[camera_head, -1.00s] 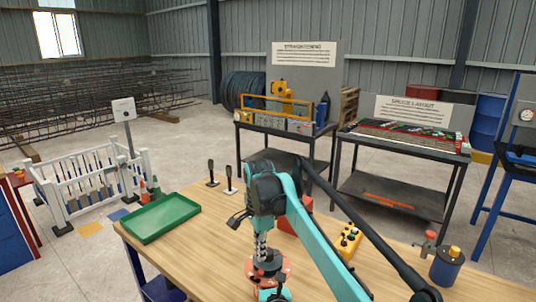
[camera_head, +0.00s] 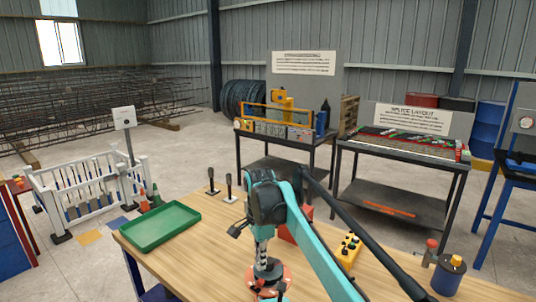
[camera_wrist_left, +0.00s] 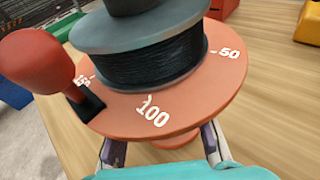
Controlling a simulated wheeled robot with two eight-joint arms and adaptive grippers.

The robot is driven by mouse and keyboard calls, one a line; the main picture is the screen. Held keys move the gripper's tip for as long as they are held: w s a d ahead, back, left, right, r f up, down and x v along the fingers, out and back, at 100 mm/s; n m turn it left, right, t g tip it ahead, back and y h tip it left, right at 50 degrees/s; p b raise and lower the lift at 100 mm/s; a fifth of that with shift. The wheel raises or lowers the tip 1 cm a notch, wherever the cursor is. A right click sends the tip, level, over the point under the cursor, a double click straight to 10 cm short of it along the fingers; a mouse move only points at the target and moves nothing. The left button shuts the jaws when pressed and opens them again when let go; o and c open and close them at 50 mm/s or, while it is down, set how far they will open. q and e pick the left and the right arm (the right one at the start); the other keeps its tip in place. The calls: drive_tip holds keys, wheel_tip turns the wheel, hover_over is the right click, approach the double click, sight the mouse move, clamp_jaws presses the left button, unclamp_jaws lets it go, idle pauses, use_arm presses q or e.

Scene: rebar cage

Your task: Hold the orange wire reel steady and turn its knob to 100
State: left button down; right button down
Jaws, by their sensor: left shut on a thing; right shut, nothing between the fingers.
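The orange wire reel (camera_head: 284,276) stands at the near edge of the wooden bench, partly hidden by my right arm. In the left wrist view its orange disc (camera_wrist_left: 200,112) carries the marks 50, 100 and a partly covered third number at left. A spool of black wire (camera_wrist_left: 155,62) sits on top. The red knob (camera_wrist_left: 38,55) leans out at the left, its black base (camera_wrist_left: 88,102) beside the covered number, away from 100. My left gripper (camera_wrist_left: 162,148) is shut on the reel below the disc. My right gripper (camera_head: 262,250) is shut and empty, pointing down above the reel.
A green tray (camera_head: 160,227) lies at the bench's left. Two dark levers (camera_head: 229,185) stand at the back. A yellow control box (camera_head: 348,250) and a blue canister (camera_head: 448,277) are on the right. Bare wood lies between tray and reel.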

drive_tip(key=shift+w+a, duration=0.15)
drive_tip(key=shift+w, duration=0.35)
drive_tip(key=shift+w+a, duration=0.1)
drive_tip(key=shift+w, duration=0.6)
drive_tip(key=shift+w, duration=0.1)
drive_tip(key=shift+a, duration=0.15)
drive_tip(key=shift+a, duration=0.25)
wheel_tip(320, 180, up, 6)
drive_tip(key=shift+a, duration=0.15)
idle(0.4)
